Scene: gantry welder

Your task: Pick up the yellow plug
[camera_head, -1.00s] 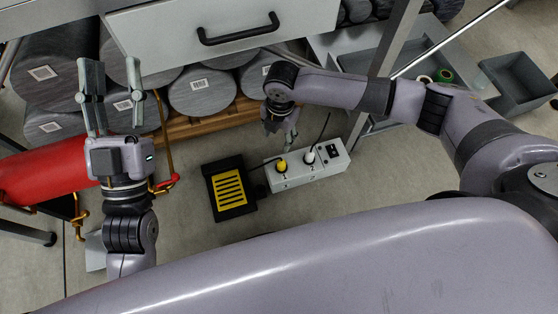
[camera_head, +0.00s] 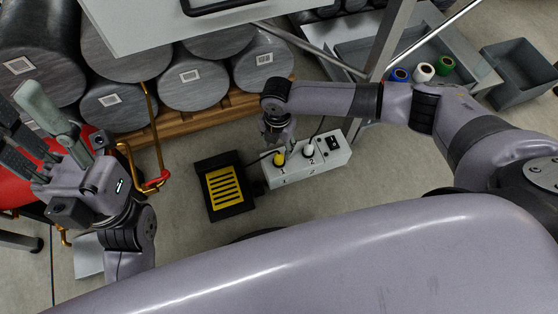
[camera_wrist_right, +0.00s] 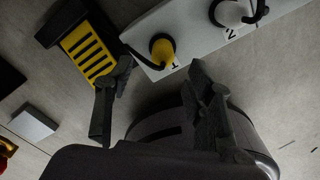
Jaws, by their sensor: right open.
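The yellow plug (camera_head: 279,159) sits in socket 1 of a white power strip (camera_head: 297,176) on the floor. My right gripper (camera_head: 281,142) is over the strip, just behind the plug in the head view. In the wrist view its fingers (camera_wrist_right: 158,75) are spread with nothing between them; whether one touches the plug I cannot tell. My left gripper (camera_head: 45,130) is raised at the left, fingers apart and empty, far from the plug.
A white plug (camera_head: 308,150) is beside the yellow one. A black and yellow pedal (camera_head: 226,188) lies left of the strip, with a black cable between. Grey cylinders (camera_head: 193,80) lie behind on a wooden pallet (camera_head: 180,126). Floor in front of the strip is clear.

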